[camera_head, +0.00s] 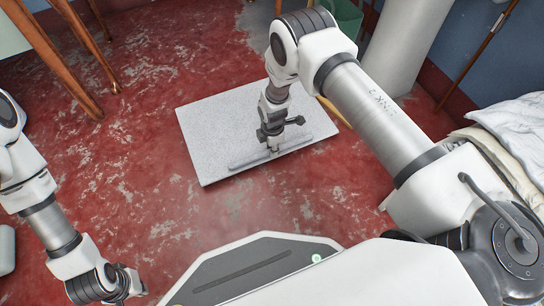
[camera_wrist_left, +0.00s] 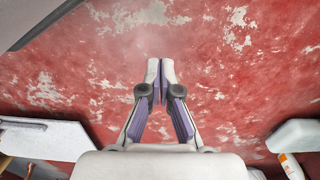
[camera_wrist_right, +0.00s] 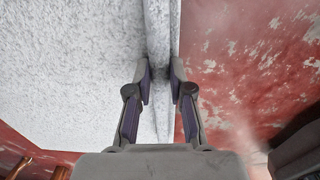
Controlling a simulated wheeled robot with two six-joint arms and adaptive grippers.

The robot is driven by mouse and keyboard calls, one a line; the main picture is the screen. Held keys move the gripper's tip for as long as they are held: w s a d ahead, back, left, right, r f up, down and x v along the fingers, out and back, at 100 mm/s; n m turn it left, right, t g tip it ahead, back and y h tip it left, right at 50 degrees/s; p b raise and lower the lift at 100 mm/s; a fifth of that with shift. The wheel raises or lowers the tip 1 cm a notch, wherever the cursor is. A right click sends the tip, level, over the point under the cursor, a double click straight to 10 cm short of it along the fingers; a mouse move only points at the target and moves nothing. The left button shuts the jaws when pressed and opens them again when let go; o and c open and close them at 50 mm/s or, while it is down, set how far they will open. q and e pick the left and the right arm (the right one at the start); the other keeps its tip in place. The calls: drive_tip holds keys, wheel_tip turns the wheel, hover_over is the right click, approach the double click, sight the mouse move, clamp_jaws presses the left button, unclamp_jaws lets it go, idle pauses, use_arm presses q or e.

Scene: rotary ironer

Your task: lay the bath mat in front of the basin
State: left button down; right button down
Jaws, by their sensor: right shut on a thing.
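The pale grey speckled bath mat (camera_head: 215,125) lies flat on the red floor, with a raised fold along its near edge. My right gripper (camera_head: 274,149) points down at that fold. In the right wrist view its fingers (camera_wrist_right: 160,75) are shut on the fold of the mat (camera_wrist_right: 70,70). My left gripper (camera_head: 128,289) is low at the left, away from the mat. In the left wrist view its fingertips (camera_wrist_left: 161,66) are together with nothing between them. A pale column (camera_head: 408,40) stands behind my right arm; I cannot tell whether it belongs to the basin.
Wooden legs (camera_head: 55,60) stand at the upper left. A green bin (camera_head: 347,17) is at the back, partly behind my right arm. Folded white cloths (camera_head: 512,135) are stacked at the right. A wooden stick (camera_head: 480,55) leans on the blue wall. The floor left of the mat is clear.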

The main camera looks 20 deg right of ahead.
wheel_tip(320, 180, down, 4)
drive_tip(key=b, duration=0.3)
drive_tip(key=shift+r, duration=0.4)
drive_tip(key=shift+f, duration=0.1)
drive_tip(key=c, duration=1.5)
unclamp_jaws()
drive_tip(key=shift+f, duration=0.1)
drive_tip(key=o, duration=0.4)
drive_tip(key=shift+o, duration=0.2)
